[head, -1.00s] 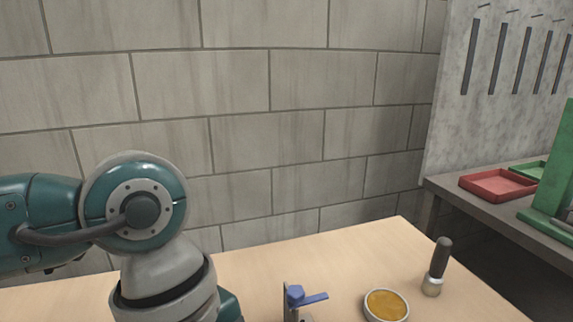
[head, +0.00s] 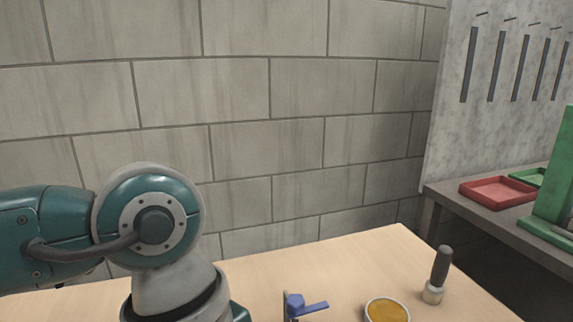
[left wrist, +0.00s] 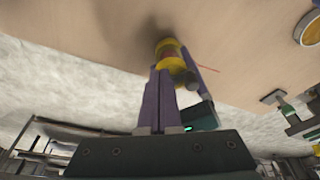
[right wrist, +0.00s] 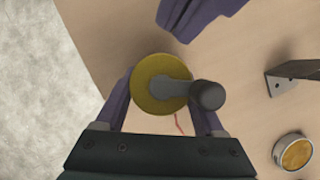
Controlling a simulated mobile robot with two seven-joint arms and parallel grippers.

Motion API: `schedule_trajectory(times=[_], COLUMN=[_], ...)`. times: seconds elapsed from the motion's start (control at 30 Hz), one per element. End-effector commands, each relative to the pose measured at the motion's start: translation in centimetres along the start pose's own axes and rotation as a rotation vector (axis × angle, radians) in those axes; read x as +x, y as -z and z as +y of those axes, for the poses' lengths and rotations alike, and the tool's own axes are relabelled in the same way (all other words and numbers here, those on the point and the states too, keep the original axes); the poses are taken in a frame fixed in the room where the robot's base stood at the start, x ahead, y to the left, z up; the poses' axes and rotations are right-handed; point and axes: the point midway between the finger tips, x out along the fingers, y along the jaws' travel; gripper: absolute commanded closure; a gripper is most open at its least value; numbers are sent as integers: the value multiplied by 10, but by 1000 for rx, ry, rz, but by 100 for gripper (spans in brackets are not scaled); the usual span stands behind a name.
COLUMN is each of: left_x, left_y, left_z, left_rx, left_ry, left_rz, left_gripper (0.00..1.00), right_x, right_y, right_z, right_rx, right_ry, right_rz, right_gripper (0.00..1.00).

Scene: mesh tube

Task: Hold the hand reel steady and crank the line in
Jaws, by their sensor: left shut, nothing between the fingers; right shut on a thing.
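The hand reel is a yellow spool (right wrist: 152,75) with a grey crank arm and a dark round knob (right wrist: 208,96), seen face-on in the right wrist view. My right gripper (right wrist: 165,98) is shut on the reel, one finger on each side. A thin red line (right wrist: 178,123) runs from it. In the left wrist view the reel (left wrist: 170,48) shows just beyond the fingertips of my left gripper (left wrist: 161,78), which is shut and empty. Its purple fingers also show above the reel in the right wrist view; contact with the knob is not visible. The head view hides both grippers and the reel.
A grey side bench holds a red tray (head: 497,190) and a green frame (head: 553,190). A block wall stands behind.

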Motion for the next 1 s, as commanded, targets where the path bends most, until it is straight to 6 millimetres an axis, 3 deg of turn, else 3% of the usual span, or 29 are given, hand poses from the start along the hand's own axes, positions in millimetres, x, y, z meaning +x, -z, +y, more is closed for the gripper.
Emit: schedule_trajectory(times=[1.0], left_x=[-1], left_y=[-3], left_z=[-21], left_rx=[0], left_ry=[1], left_rz=[0], left_gripper=[100], right_x=[0], right_y=[0], right_z=[0], right_rx=[0], right_ry=[0], right_rz=[0], right_gripper=[93])
